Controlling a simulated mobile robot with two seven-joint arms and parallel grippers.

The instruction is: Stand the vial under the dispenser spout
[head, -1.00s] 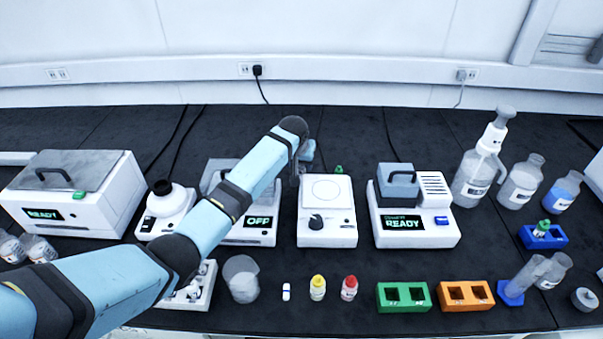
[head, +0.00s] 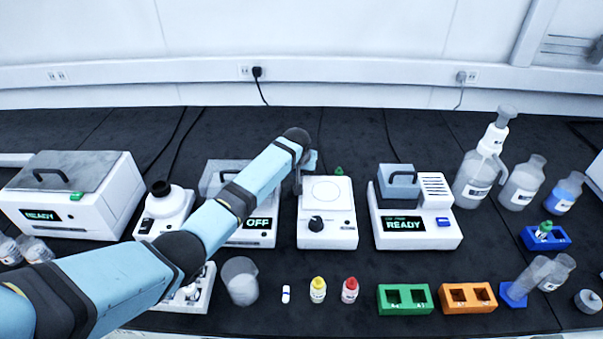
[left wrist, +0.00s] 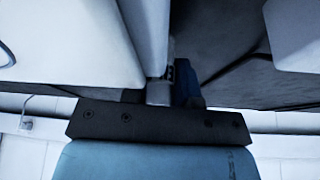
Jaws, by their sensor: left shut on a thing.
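My left gripper (head: 303,180) is at the back left corner of the white stirrer with a dial, in the narrow gap beside it. The wrist hides much of it in the head view. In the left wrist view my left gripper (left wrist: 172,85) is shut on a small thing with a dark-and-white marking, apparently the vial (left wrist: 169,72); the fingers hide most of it. The dispenser bottle (head: 477,178), with a grey pump top and white collar, stands at the back right, well away from the gripper. Its spout is hard to make out. My right gripper is not in view.
The stirrer (head: 328,232) and the OFF device (head: 247,235) flank the gripper closely. A READY device (head: 415,232) stands between stirrer and dispenser. A blue rack (head: 533,240) holds a green-capped vial. Green (head: 405,309) and orange (head: 467,307) racks line the front. Dark bench shows behind the devices.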

